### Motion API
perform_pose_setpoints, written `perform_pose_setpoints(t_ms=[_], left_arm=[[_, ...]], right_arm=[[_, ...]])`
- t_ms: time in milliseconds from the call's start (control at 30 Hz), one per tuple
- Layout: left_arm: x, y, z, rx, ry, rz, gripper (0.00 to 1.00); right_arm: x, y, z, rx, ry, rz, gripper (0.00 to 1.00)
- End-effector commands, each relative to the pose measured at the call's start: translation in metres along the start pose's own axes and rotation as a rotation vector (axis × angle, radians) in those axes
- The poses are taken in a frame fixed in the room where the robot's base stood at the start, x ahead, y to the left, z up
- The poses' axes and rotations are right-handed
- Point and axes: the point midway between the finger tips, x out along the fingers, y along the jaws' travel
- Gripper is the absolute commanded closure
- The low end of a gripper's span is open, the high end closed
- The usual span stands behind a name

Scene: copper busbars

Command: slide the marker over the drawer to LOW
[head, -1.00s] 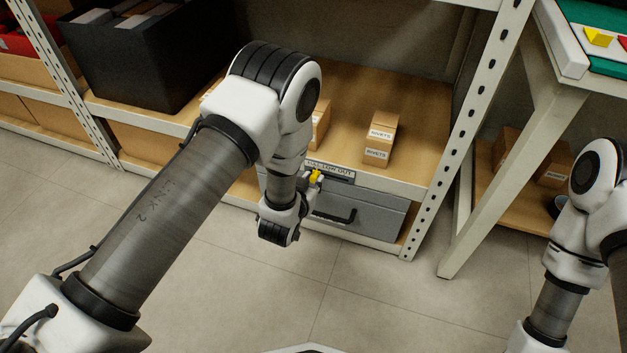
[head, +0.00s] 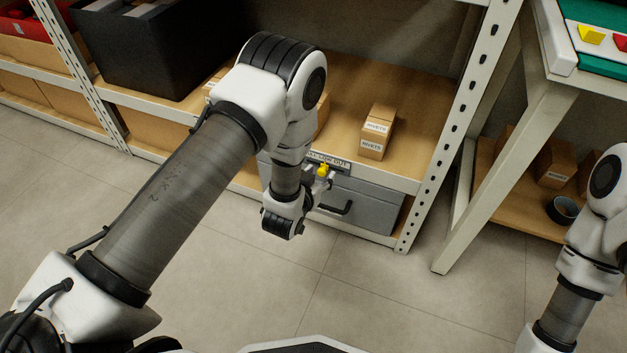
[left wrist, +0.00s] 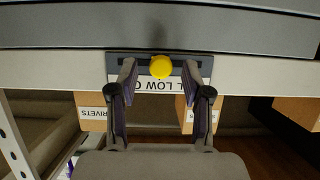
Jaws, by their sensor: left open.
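The yellow marker (head: 322,170) sits at a label strip (head: 342,165) on the shelf edge over the grey drawer (head: 370,208). In the left wrist view the marker (left wrist: 161,67) is near the middle of the strip, close to the word LOW; exact alignment is hard to tell. My left gripper (left wrist: 159,80) is open, one finger on each side of the marker, with gaps showing on both sides. In the head view my left wrist partly hides the strip and the drawer. My right gripper is out of view.
Small boxes labelled RIVETS (head: 376,132) stand on the shelf above the strip. A black drawer handle (head: 335,209) is just below. A white shelf upright (head: 450,135) and a table leg (head: 495,175) stand to the right. The floor in front is clear.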

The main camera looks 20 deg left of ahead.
Motion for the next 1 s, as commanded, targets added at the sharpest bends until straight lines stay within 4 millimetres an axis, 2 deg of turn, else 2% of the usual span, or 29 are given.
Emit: perform_pose_setpoints(t_ms=[400, 500, 633, 1000], left_arm=[[-0.095, 0.000, 0.001, 0.002, -0.004, 0.001, 0.51], [-0.108, 0.000, 0.001, 0.002, -0.002, 0.000, 0.51], [-0.114, 0.000, 0.000, 0.000, 0.000, 0.000, 0.51], [-0.113, 0.000, 0.000, 0.000, 0.000, 0.000, 0.51]], right_arm=[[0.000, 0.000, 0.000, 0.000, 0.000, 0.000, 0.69], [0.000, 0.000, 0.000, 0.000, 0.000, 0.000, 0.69], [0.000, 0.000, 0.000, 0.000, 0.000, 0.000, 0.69], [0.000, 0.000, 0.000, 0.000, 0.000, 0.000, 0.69]])
